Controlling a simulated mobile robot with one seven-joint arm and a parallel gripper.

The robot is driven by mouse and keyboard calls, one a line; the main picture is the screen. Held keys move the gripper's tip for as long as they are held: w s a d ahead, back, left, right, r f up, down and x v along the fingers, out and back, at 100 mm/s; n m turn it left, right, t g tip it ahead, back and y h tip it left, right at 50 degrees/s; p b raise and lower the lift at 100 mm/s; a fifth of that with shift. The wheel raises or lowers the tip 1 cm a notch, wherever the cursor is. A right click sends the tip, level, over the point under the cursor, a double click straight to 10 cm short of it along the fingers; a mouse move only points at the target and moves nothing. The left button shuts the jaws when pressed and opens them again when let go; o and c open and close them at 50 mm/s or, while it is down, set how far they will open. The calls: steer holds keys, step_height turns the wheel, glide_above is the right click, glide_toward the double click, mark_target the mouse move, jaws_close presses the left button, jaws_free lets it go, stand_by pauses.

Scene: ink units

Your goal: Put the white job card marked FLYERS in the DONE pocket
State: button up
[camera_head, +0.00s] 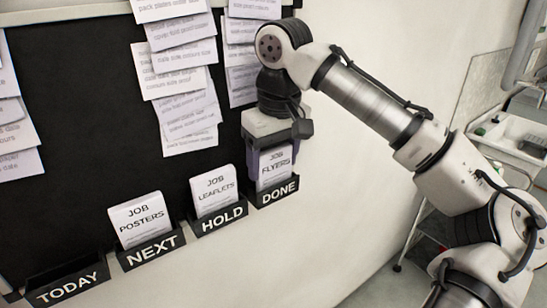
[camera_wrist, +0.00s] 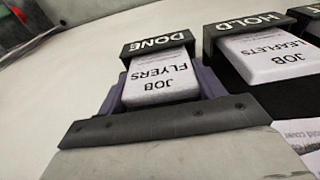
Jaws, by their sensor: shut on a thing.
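The white FLYERS job card (camera_head: 274,167) is at the DONE pocket (camera_head: 277,191), upright, with its lower end behind the pocket's black front. It also shows in the wrist view (camera_wrist: 160,82), upside down, with its lower end at the DONE pocket (camera_wrist: 157,43). My gripper (camera_head: 274,165) is right above the pocket, with its fingers on both sides of the card. In the wrist view my gripper (camera_wrist: 163,88) is shut on the card. How deep the card sits in the pocket is hidden by the pocket front.
The LEAFLETS card (camera_head: 213,191) stands in the HOLD pocket (camera_head: 219,219), close left of DONE. The POSTERS card (camera_head: 140,219) stands in the NEXT pocket (camera_head: 151,250). The TODAY pocket (camera_head: 67,284) looks empty. Paper sheets (camera_head: 187,110) hang on the black board above.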

steer(key=o, duration=1)
steer(key=shift+f, duration=0.1)
steer(key=r, duration=0.8)
steer(key=s+r, duration=0.1)
steer(key=r, duration=0.3)
steer(key=shift+d+r, duration=0.1)
steer(key=shift+d, duration=0.3)
